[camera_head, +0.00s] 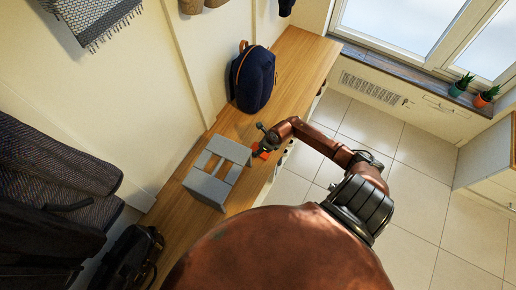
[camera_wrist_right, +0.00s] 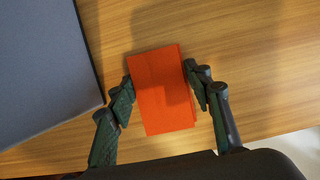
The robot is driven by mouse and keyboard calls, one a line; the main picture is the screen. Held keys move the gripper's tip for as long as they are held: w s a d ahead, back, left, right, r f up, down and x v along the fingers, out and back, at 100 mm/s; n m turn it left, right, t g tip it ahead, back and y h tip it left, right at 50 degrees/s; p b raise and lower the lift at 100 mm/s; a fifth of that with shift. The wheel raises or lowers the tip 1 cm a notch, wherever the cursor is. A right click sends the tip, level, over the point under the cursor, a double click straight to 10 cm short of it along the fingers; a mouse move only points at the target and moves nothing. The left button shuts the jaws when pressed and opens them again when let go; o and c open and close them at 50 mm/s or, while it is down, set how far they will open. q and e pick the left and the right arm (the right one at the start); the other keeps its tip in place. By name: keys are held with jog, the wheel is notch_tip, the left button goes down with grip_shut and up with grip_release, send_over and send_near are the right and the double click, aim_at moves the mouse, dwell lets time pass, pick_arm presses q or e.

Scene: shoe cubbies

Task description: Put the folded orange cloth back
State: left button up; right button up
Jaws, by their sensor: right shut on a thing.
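The folded orange cloth (camera_head: 262,154) is a small flat rectangle at the wooden bench top, just right of the grey cubby unit (camera_head: 207,185). In the right wrist view the orange cloth (camera_wrist_right: 163,92) lies between the two dark fingers of my right gripper (camera_wrist_right: 159,76), which is shut on it. The cloth appears on or very close to the wood; I cannot tell whether it is lifted. In the head view my right gripper (camera_head: 263,143) partly covers the cloth. My left gripper is not in view.
The grey unit's edge (camera_wrist_right: 45,70) is close to the left finger. A dark blue backpack (camera_head: 254,78) stands farther along the wooden bench (camera_head: 298,62). A black bag (camera_head: 128,258) and dark coats (camera_head: 50,180) are at the lower left. Tiled floor (camera_head: 415,190) lies right of the bench.

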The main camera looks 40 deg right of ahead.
jog(key=shift+r, duration=0.1)
jog(key=o, duration=0.7)
jog(key=shift+f, duration=0.2)
jog(key=shift+c, duration=0.2)
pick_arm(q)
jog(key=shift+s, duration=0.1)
pick_arm(e)
jog(key=o, duration=0.5)
jog(key=shift+c, duration=0.2)
jog(key=shift+r, duration=0.1)
jog(key=shift+r, duration=0.2)
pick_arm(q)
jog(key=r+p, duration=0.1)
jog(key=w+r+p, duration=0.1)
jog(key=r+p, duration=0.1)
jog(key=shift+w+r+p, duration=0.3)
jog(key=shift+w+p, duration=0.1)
pick_arm(e)
jog(key=v, duration=1.1)
jog(key=shift+s+r, duration=0.25)
jog(key=shift+r, duration=0.1)
jog(key=shift+d, duration=0.1)
